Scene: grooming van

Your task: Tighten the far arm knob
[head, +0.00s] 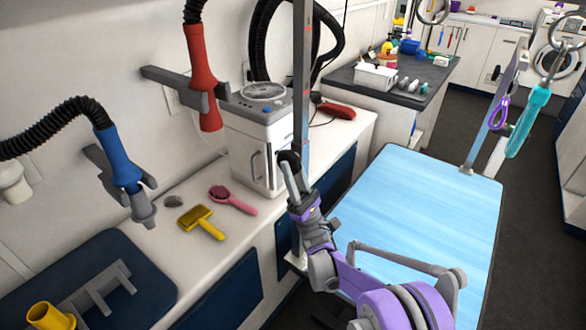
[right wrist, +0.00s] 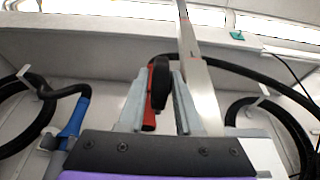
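A black arm knob (head: 289,160) sits on the tall grey upright post (head: 301,95) at the left side of the blue grooming table. My right gripper (head: 292,178) reaches up to this knob from below. In the right wrist view the knob (right wrist: 161,82) stands edge-on between the two grey fingers (right wrist: 158,95). A gap shows between the left finger and the knob, so the gripper looks open around it. Contact at the right finger is unclear. The post also shows in the right wrist view (right wrist: 198,75), just right of the fingers. My left gripper is out of view.
The blue table top (head: 420,205) is bare. The left counter holds a white machine (head: 258,150), a yellow brush (head: 201,222) and a pink brush (head: 232,200). Red (head: 202,80) and blue (head: 118,160) dryer nozzles hang on the wall. Another post (head: 494,110) stands at the table's far end.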

